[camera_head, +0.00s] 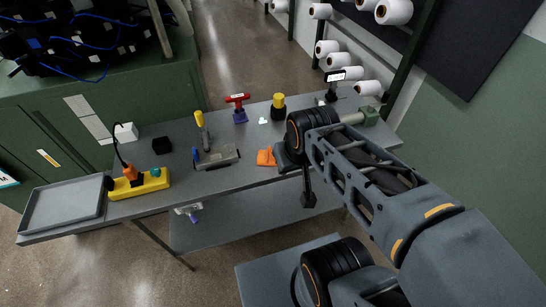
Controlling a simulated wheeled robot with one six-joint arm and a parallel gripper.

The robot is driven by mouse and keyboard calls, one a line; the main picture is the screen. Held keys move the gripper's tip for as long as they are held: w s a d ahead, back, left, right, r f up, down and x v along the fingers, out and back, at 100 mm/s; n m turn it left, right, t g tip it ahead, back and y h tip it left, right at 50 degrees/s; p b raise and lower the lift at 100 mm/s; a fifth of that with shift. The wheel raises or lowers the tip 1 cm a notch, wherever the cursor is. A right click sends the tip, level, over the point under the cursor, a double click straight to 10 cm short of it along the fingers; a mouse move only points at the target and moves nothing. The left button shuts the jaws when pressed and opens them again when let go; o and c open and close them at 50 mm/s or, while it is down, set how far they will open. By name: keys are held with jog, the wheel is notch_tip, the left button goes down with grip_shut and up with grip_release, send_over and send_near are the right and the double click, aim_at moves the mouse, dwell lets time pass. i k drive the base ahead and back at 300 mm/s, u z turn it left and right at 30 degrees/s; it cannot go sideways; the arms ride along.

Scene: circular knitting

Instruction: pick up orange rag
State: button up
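The orange rag (266,157) lies crumpled on the grey table (240,178), near its front edge and right of the grey metal tool block. My arm reaches in from the right. My gripper (308,196) appears as a dark, narrow shape hanging below the wrist, to the right of the rag and apart from it in the picture. Its fingers are too small and dark to tell whether they are open or shut. I see nothing orange in it. The wrist hides part of the table to the right of the rag.
A grey tool block (217,157) sits left of the rag. Behind are a red-handled tool (238,100) and a yellow-topped item (278,101). A yellow base (146,186) and grey tray (65,205) are at left. Yarn cones (327,48) hang on a rack behind.

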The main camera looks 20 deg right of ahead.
aim_at(265, 158)
jog(key=u, duration=0.3)
jog(key=k, duration=0.5)
jog(key=u, duration=0.7)
jog(key=i, duration=1)
jog(key=z, duration=0.75)
